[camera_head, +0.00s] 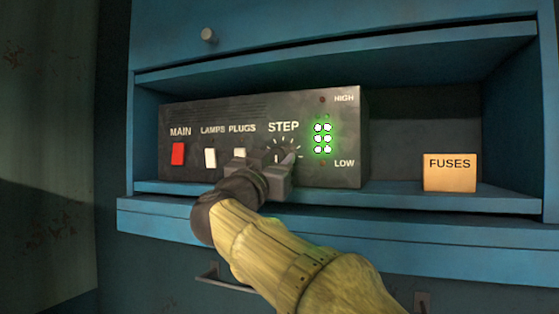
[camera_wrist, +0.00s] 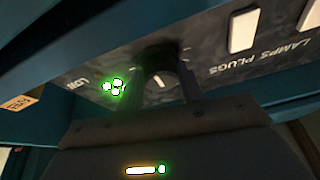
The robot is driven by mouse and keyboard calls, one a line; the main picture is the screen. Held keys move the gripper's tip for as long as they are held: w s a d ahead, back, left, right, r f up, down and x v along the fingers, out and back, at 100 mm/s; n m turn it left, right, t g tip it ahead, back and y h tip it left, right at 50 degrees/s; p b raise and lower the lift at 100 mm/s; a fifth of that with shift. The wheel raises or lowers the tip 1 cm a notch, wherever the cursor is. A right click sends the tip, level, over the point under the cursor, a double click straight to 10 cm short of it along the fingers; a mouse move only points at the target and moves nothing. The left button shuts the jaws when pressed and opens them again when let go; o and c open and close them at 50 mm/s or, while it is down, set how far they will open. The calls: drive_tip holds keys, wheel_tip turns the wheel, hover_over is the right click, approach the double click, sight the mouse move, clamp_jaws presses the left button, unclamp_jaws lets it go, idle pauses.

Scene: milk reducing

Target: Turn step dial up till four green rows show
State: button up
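The step dial (camera_wrist: 160,84) is a dark round knob with a white pointer mark. In the wrist view it sits between my two fingers; in the head view my gripper (camera_head: 275,160) mostly hides it, below the word STEP. The fingers flank the dial closely, but I cannot tell whether they press on it. The green lights (camera_head: 322,138) to the right of the dial show three lit rows of two, between HIGH and LOW. A few of them also show glowing left of the dial in the wrist view (camera_wrist: 115,87).
The dark control box (camera_head: 348,165) stands in a blue shelf (camera_head: 400,201). A red MAIN switch (camera_head: 178,153) and white LAMPS (camera_head: 210,157) and PLUGS (camera_head: 239,153) switches lie left of the dial. A FUSES card (camera_head: 449,178) stands at right, with open shelf between.

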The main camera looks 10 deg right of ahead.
drive_tip(key=shift+c, duration=1)
drive_tip(key=shift+m, duration=0.4)
drive_tip(key=shift+a+m+g+h, duration=0.1)
drive_tip(key=shift+m+g+h, duration=0.75)
drive_tip(key=shift+m, duration=0.75)
drive_tip(key=shift+w+m+g+h, duration=0.1)
drive_tip(key=shift+m+g+h, duration=0.35)
drive_tip(key=shift+m, duration=0.75)
drive_tip(key=shift+m+g+h, duration=0.2)
drive_tip(key=shift+m+g, duration=0.3)
drive_tip(key=shift+m, duration=0.7)
